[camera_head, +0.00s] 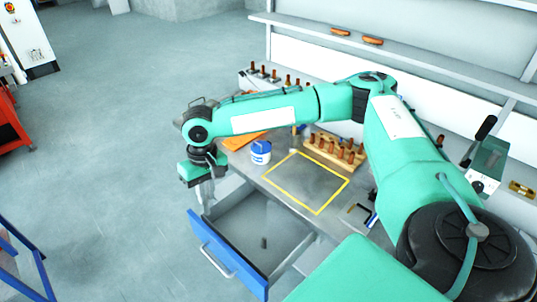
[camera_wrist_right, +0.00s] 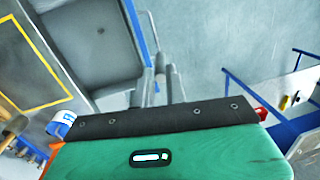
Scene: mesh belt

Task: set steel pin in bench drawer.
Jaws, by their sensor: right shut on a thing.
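My right gripper (camera_head: 208,196) is shut on a slim grey thing, apparently the steel pin (camera_wrist_right: 160,64); it is small and hard to tell from the fingers. The gripper is beside the bench's left front, near the far end of the blue drawer front. In the right wrist view its fingers (camera_wrist_right: 156,84) point toward the drawer. The bench drawer (camera_head: 225,254) is pulled open, with a bare grey inside. My left gripper is not in view.
On the bench top are a yellow-outlined area (camera_head: 305,183), a blue-and-white tub (camera_head: 260,152), an orange sheet (camera_head: 240,140) and a wooden rack of brown pegs (camera_head: 335,150). Clear floor lies left of the drawer. A blue frame (camera_head: 22,250) stands at the lower left.

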